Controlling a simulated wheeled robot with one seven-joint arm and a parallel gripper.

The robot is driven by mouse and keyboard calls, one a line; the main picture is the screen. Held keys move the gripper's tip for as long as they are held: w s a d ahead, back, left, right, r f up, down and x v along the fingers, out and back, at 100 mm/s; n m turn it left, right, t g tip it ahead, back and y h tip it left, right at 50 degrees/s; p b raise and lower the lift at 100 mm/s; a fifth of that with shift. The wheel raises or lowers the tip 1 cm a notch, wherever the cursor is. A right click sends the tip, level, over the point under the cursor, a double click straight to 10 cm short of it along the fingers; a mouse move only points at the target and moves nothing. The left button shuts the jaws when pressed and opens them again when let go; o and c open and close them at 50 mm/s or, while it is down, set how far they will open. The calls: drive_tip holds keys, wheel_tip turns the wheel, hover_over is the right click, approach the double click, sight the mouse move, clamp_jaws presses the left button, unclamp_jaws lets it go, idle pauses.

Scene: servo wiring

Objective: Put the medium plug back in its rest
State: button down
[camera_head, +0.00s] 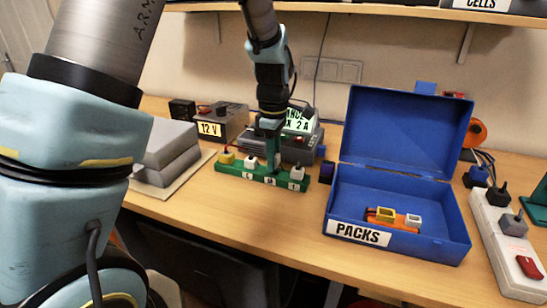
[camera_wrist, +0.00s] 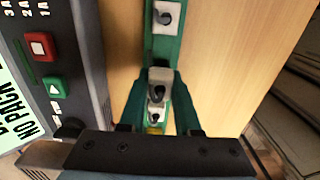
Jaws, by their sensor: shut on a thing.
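My gripper (camera_head: 273,158) points down over the middle of the green rest rack (camera_head: 236,171). In the wrist view its green fingers (camera_wrist: 158,100) stand on either side of a white plug with a dark cable end (camera_wrist: 159,76), shut on it. This plug is in line with the rack, over its middle place. I cannot tell whether it is fully seated, as the fingers hide its lower part. On the rack, a white plug (camera_head: 297,173) stands to the right, and another white plug (camera_head: 251,162) and a yellow plug (camera_head: 226,158) stand to the left.
Behind the rack are a grey charger (camera_wrist: 85,60) with red and green buttons and a 12 V supply (camera_head: 222,122). An open blue PACKS box (camera_head: 400,243) holding an orange pack (camera_head: 393,219) is at right, with a power strip (camera_head: 500,235) beyond it. Table in front is clear.

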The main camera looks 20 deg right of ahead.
drive_tip(key=shift+f+b, duration=0.5)
drive_tip(key=shift+f, duration=0.35)
drive_tip(key=c, duration=0.5)
unclamp_jaws()
drive_tip(key=shift+c, duration=0.2)
wheel_tip(320, 180, up, 11)
drive_tip(key=shift+f+b, duration=0.1)
drive_tip(key=shift+b, duration=0.7)
